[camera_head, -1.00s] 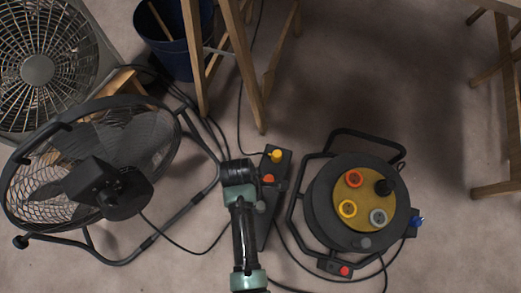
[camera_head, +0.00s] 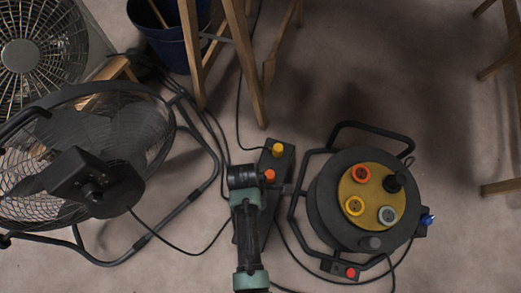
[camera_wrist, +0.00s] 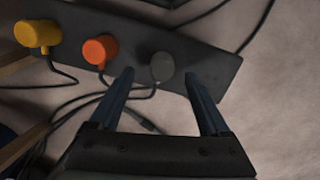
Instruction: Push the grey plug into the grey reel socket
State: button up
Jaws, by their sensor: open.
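The grey plug (camera_wrist: 162,66) sits in a dark power strip (camera_wrist: 218,68), beside an orange plug (camera_wrist: 100,50) and a yellow plug (camera_wrist: 38,34), in the wrist view. My gripper (camera_wrist: 159,74) is open, its two fingers either side of the grey plug in the picture; I cannot tell whether they are level with it. The grey plug is not clear in the head view, where my arm covers part of the strip (camera_head: 283,165). The grey reel socket (camera_head: 387,215) is on the yellow face of the cable reel (camera_head: 338,228), right of my arm, and looks empty.
The reel face also has an orange socket (camera_head: 360,173), a yellow socket (camera_head: 354,205) and a black plug (camera_head: 394,182). A floor fan (camera_head: 110,190) stands left, wooden legs (camera_head: 247,75) and a blue bucket (camera_head: 165,45) behind. Loose cables cross the floor around the strip.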

jog(key=f+b, duration=0.2)
jog(key=f, duration=0.1)
jog(key=f+b, duration=0.1)
jog(key=shift+s+d+f, duration=0.15)
jog(key=shift+s+d, duration=0.1)
jog(key=shift+d, duration=0.05)
grip_shut()
